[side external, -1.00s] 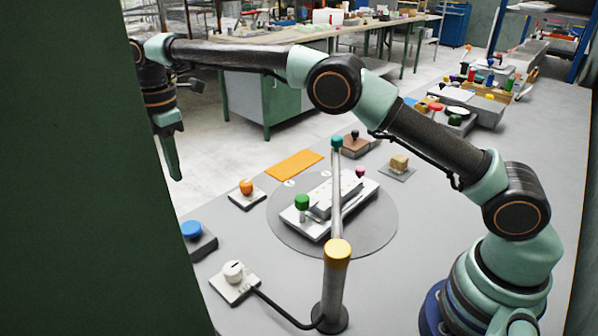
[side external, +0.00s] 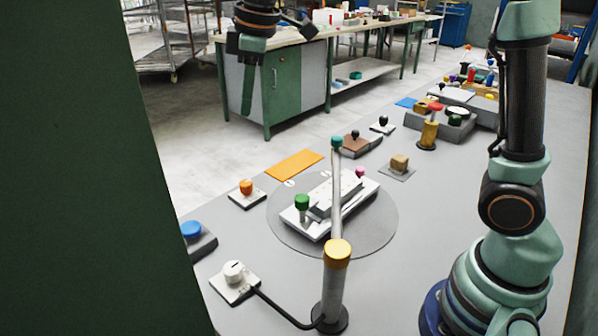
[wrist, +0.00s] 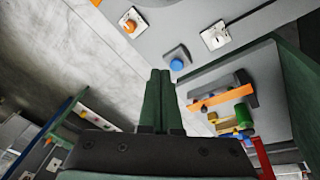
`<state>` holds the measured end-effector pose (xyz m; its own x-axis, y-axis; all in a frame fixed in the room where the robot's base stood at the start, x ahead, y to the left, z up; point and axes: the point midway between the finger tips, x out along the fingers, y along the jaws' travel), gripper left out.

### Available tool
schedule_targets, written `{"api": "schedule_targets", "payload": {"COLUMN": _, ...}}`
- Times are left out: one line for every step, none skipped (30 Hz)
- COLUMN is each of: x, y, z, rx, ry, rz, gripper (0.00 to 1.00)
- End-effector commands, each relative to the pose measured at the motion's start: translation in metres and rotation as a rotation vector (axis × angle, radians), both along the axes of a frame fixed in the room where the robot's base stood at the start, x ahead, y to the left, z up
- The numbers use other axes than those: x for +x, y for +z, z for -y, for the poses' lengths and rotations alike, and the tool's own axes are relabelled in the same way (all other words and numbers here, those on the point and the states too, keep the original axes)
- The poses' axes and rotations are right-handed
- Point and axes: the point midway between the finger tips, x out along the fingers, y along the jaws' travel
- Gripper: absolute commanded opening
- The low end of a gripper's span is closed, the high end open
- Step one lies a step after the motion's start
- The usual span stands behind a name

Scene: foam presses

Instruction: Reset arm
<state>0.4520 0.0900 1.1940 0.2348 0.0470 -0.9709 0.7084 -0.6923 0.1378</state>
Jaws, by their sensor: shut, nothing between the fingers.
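My gripper (side external: 247,108) hangs high at the upper left in the side view, fingers pointing down. It appears in front of the green cabinet in the picture, well clear of the table things. Its two green fingers are together with nothing between them, and they also show in the wrist view (wrist: 160,78). The upper part of my arm is cut off by the top edge of the side view. A grey press with a green knob (side external: 302,202) stands on the round plate (side external: 280,232), apart from my gripper.
A yellow-capped post (side external: 337,252) stands at the table's front. An orange knob (side external: 246,187), a blue knob (side external: 191,229) and an orange mat (side external: 294,165) lie left of the round plate. A dark green panel (side external: 70,180) blocks the left. Several coloured parts crowd the far right.

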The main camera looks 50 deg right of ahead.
Motion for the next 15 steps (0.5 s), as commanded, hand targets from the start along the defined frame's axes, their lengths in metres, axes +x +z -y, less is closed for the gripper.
{"api": "schedule_targets", "payload": {"x": -0.014, "y": 0.005, "z": 0.011, "rx": 0.015, "ry": -0.058, "rz": 0.02, "gripper": 0.0}}
{"api": "schedule_targets", "payload": {"x": -0.021, "y": 0.006, "z": 0.016, "rx": 0.024, "ry": -0.092, "rz": 0.029, "gripper": 0.0}}
{"api": "schedule_targets", "payload": {"x": -0.03, "y": 0.007, "z": 0.022, "rx": 0.035, "ry": -0.138, "rz": 0.042, "gripper": 0.0}}
{"api": "schedule_targets", "payload": {"x": -0.038, "y": 0.007, "z": 0.027, "rx": 0.045, "ry": -0.172, "rz": 0.05, "gripper": 0.0}}
{"api": "schedule_targets", "payload": {"x": -0.045, "y": 0.007, "z": 0.032, "rx": 0.054, "ry": -0.206, "rz": 0.061, "gripper": 0.0}}
{"api": "schedule_targets", "payload": {"x": -0.055, "y": 0.006, "z": 0.038, "rx": 0.067, "ry": -0.251, "rz": 0.073, "gripper": 0.0}}
{"api": "schedule_targets", "payload": {"x": -0.063, "y": 0.005, "z": 0.042, "rx": 0.077, "ry": -0.284, "rz": 0.084, "gripper": 0.0}}
{"api": "schedule_targets", "payload": {"x": -0.071, "y": 0.004, "z": 0.047, "rx": 0.087, "ry": -0.318, "rz": 0.093, "gripper": 0.0}}
{"api": "schedule_targets", "payload": {"x": -0.08, "y": 0.001, "z": 0.052, "rx": 0.101, "ry": -0.363, "rz": 0.106, "gripper": 0.0}}
{"api": "schedule_targets", "payload": {"x": -0.088, "y": -0.001, "z": 0.056, "rx": 0.112, "ry": -0.396, "rz": 0.115, "gripper": 0.0}}
{"api": "schedule_targets", "payload": {"x": -0.095, "y": -0.004, "z": 0.06, "rx": 0.122, "ry": -0.43, "rz": 0.125, "gripper": 0.0}}
{"api": "schedule_targets", "payload": {"x": -0.106, "y": -0.008, "z": 0.064, "rx": 0.137, "ry": -0.473, "rz": 0.138, "gripper": 0.0}}
{"api": "schedule_targets", "payload": {"x": -0.113, "y": -0.012, "z": 0.068, "rx": 0.148, "ry": -0.505, "rz": 0.148, "gripper": 0.0}}
{"api": "schedule_targets", "payload": {"x": -0.12, "y": -0.016, "z": 0.071, "rx": 0.158, "ry": -0.538, "rz": 0.156, "gripper": 0.0}}
{"api": "schedule_targets", "payload": {"x": -0.128, "y": -0.021, "z": 0.075, "rx": 0.173, "ry": -0.577, "rz": 0.169, "gripper": 0.0}}
